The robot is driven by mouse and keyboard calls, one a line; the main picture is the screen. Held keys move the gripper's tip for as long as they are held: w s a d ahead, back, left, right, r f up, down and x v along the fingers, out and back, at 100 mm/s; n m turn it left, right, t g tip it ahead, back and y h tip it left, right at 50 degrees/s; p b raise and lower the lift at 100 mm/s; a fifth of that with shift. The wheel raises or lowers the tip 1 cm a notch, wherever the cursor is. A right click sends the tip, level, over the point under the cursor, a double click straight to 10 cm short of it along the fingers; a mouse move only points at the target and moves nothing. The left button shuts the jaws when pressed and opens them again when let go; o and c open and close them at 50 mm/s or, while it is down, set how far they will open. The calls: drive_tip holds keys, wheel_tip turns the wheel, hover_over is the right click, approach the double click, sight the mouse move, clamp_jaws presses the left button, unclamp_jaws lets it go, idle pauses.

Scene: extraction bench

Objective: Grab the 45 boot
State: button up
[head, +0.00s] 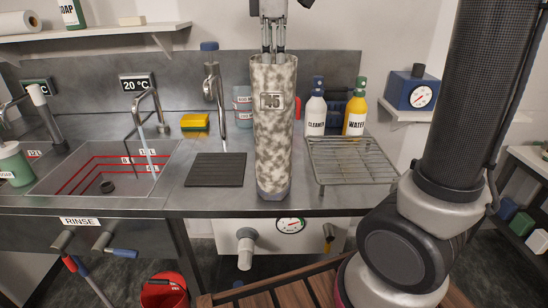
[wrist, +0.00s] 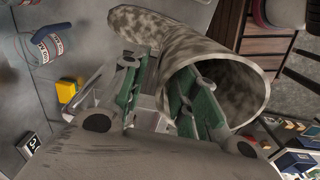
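The boot marked 45 (head: 273,135) is a tall mottled grey-white boot, upright near the front edge of the bench in the head view. My gripper (head: 272,50) points down at its open top. In the wrist view the boot (wrist: 185,40) shows its round opening toward me. My gripper's green fingers (wrist: 160,95) are apart, with the near rim of the boot seemingly between them. The right finger reaches into the opening and the left one is outside. I cannot tell whether either finger touches the wall.
A dark ribbed mat (head: 215,170) lies left of the boot and a wire rack (head: 352,160) stands right. Cleaner (head: 315,115) and water (head: 355,117) bottles stand behind the rack. A sink (head: 105,168) with a tap is at left. A red bucket (head: 165,291) is below.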

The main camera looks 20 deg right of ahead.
drive_tip(key=shift+f, duration=0.2)
idle(0.3)
clamp_jaws()
